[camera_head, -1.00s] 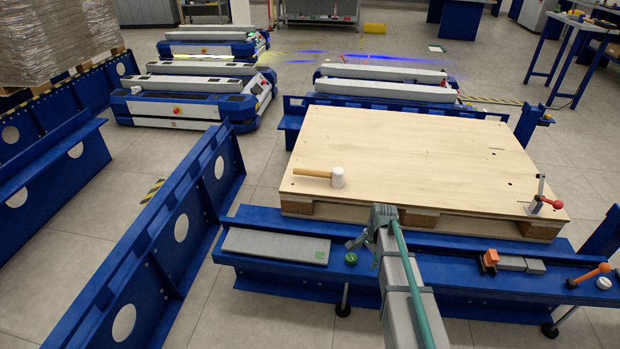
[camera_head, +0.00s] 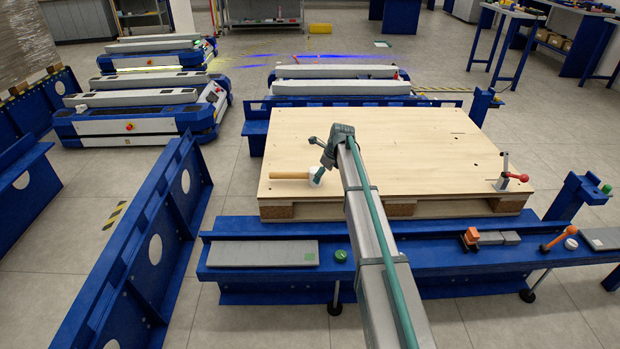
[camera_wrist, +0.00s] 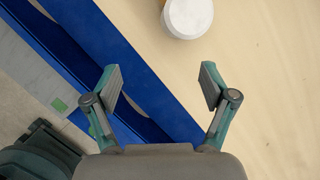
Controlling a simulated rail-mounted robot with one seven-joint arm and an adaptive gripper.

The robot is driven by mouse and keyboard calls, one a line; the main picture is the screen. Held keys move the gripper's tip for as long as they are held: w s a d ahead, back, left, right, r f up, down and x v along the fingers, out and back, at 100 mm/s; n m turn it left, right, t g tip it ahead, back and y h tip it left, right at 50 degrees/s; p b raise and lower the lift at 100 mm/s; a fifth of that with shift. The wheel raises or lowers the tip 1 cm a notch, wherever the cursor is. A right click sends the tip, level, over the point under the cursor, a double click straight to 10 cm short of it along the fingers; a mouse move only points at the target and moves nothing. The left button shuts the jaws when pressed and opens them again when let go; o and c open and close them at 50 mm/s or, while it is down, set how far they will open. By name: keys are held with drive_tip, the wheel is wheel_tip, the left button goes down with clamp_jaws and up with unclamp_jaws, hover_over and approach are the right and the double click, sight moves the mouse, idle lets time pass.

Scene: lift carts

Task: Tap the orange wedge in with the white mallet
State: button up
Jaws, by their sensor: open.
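The white mallet lies on the wooden pallet top, its white head (camera_head: 317,175) to the right and its wooden handle (camera_head: 288,175) to the left. My gripper (camera_head: 315,160) is open and empty near the mallet head, and one finger partly overlaps the head in the head view. In the wrist view my gripper (camera_wrist: 160,80) has its fingers wide apart. The orange wedge (camera_head: 471,238) sits on the blue front beam, beside grey blocks.
The wooden pallet (camera_head: 400,150) has a red-handled clamp (camera_head: 512,177) at its front right corner. The blue beam (camera_head: 420,268) also carries a grey plate (camera_head: 262,253), a green knob (camera_head: 341,255) and an orange-handled piece (camera_head: 558,241). The pallet's middle is otherwise clear.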

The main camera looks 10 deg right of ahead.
sight(316, 170)
drive_tip(key=w+r+m, duration=0.2)
drive_tip(key=w, duration=0.2)
drive_tip(key=b+x, duration=0.2)
drive_tip(key=x, duration=0.8)
drive_tip(key=shift+f, duration=0.1)
drive_tip(key=c, duration=1.6)
drive_tip(key=shift+o, duration=0.2)
drive_tip(key=shift+r, duration=0.5)
wheel_tip(316, 170, up, 3)
drive_tip(key=shift+f+p, duration=0.15)
drive_tip(key=shift+p, duration=0.4)
drive_tip(key=s+d+r+p, duration=0.2)
drive_tip(key=s+d+r, duration=0.7)
drive_tip(key=s+d, duration=0.1)
drive_tip(key=shift+r, duration=0.2)
drive_tip(key=shift+w+d, duration=0.1)
